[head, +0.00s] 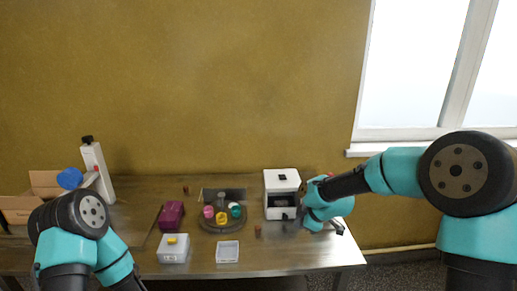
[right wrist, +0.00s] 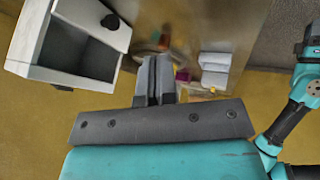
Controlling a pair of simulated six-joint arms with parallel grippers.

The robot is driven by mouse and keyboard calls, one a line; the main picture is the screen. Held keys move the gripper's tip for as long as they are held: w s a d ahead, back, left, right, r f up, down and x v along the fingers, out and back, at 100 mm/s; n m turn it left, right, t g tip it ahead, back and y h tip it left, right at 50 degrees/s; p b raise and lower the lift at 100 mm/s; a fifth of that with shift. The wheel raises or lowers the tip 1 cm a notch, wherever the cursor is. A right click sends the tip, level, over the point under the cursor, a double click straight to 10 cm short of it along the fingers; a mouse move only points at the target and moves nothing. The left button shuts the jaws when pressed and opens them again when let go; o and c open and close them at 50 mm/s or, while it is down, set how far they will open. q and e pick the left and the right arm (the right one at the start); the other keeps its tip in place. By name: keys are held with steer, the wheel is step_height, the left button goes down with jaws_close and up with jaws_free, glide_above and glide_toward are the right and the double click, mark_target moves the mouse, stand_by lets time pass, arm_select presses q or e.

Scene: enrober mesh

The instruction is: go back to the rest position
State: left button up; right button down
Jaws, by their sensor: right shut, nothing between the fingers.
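My right gripper (head: 296,219) is low over the right part of the table, beside the front of a white box-shaped machine (head: 282,179). In the right wrist view its fingers (right wrist: 155,72) are together with nothing between them. The white machine shows there too (right wrist: 60,70), at the upper left, with a dark open cavity and a dark knob; the fingers look apart from it. My left arm (head: 75,235) is at the lower left of the head view, and its gripper is out of the picture.
A round dark stand (head: 208,227) holds pink, yellow and teal pieces. A purple box (head: 171,214), a white container (head: 174,254) with a yellow item and a white tray (head: 228,246) are nearby. A cardboard box (head: 45,184) and tall white device (head: 97,170) stand left.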

steer(key=s+a+f+m, duration=0.2)
steer(key=s, duration=0.1)
steer(key=s+a+f+m+g+y, duration=0.1)
steer(key=s+a+f+m, duration=0.4)
steer(key=s+f+m, duration=0.1)
steer(key=shift+s+a+g, duration=0.25)
steer(key=shift+a+g, duration=0.1)
steer(key=shift+g, duration=0.05)
steer(key=s+d+f+m+g+h, duration=0.1)
steer(key=s+d+f+m, duration=0.3)
steer(key=s+f, duration=0.5)
steer(key=s+d+f+m+g+h, duration=0.1)
steer(key=s+d+f+m, duration=0.4)
steer(key=f, duration=0.8)
steer(key=s+d, duration=0.3)
steer(key=s, duration=0.2)
steer(key=shift+d+f, duration=0.25)
steer(key=shift+f, duration=0.05)
